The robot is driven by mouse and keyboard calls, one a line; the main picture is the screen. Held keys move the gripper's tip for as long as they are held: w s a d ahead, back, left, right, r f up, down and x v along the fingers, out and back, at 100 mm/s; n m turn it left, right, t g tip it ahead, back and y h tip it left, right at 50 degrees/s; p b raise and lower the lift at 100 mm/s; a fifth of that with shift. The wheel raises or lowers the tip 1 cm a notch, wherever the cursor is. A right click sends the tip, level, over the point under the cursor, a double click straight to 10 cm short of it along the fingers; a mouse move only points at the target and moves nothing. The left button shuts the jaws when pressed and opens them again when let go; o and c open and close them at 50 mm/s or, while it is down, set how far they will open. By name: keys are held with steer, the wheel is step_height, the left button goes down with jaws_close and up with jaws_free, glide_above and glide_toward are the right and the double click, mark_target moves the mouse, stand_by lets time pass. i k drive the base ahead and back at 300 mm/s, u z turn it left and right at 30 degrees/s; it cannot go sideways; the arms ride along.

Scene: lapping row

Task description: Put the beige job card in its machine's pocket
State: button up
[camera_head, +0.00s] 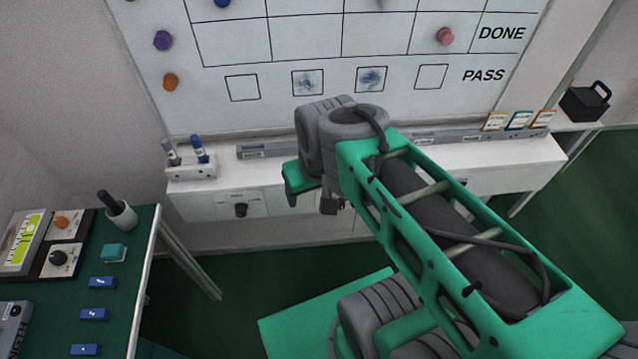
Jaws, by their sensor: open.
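Three small cards with coloured edges lean in a row at the right end of the white ledge under the board. The left card (495,121) has a beige-tan edge, the middle card (518,121) is teal and the right card (543,119) is orange. Which one is the beige job card is hard to tell at this size. My gripper (331,207) points down in front of the ledge, left of the cards and well apart from them. It is open and looks empty; my wrist hides part of it. I cannot make out a machine's card pocket in this view.
The whiteboard (300,110) carries magnets and DONE and PASS rows. A marker holder (192,172) stands at the ledge's left end. A black caddy (586,101) is at far right. A green bench (130,225) with a cup and blue blocks is at left. Green floor lies between.

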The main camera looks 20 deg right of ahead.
mark_target(501, 161)
steer(key=z, duration=1.8)
